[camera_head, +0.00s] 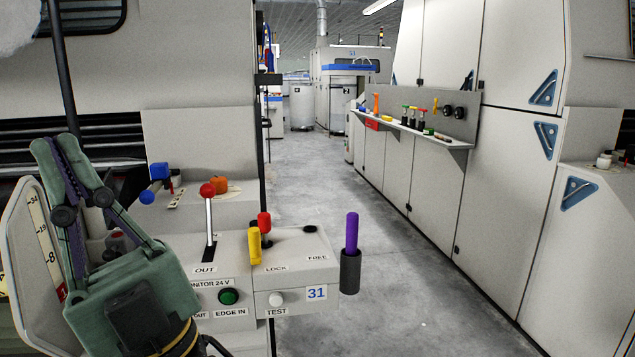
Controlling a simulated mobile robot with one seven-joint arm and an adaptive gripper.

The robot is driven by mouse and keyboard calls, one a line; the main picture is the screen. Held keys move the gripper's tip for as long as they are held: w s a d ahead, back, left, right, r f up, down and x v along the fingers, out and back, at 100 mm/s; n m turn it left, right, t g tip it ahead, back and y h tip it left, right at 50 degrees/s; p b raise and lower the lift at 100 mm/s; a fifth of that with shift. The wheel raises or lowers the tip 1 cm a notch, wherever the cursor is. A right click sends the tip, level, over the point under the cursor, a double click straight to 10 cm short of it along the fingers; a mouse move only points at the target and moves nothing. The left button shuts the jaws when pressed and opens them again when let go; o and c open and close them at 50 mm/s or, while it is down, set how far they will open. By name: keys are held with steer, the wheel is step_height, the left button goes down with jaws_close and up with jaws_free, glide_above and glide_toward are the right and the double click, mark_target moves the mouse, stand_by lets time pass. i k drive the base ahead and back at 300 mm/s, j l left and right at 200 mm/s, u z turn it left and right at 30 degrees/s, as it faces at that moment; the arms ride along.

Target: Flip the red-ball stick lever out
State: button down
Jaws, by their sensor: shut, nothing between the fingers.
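The red-ball stick lever (209,216) stands nearly upright on a grey control console (240,273), near the middle left of the head view. Its red ball is on top of a pale metal stick, which rises from a dark slot. My gripper (52,150) is at the far left, with a green body and dark finger pads, pointing up and to the left. Its fingers are shut and empty. It is apart from the lever, to its left and nearer the camera.
Beside the lever are a yellow handle (254,246), a red-topped knob (264,223) and a purple handle (351,233) in a dark holder. A green button (228,297) is on the console front. An orange block (219,184) lies behind. The aisle floor (400,285) is clear.

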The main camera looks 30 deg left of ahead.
mark_target(208, 192)
steer(key=i+l+z, duration=0.2)
steer(key=i+z, duration=0.25)
steer(key=i, duration=0.15)
steer(key=i+z, duration=0.45)
steer(key=i+l+u, duration=0.1)
steer(key=i+u, duration=0.4)
steer(key=i+l+u, duration=0.3)
steer(key=i+u, duration=0.15)
steer(key=i, duration=0.15)
steer(key=i+u, duration=0.2)
steer(key=u, duration=0.3)
steer(key=i+l+u, duration=0.1)
steer(key=u, duration=0.35)
steer(key=i+l+u, duration=0.2)
steer(key=u, duration=0.3)
steer(key=i+l+u, duration=0.15)
steer(key=u, duration=0.15)
steer(key=i+l+u, duration=0.3)
steer(key=j, duration=0.8)
steer(key=i, duration=0.05)
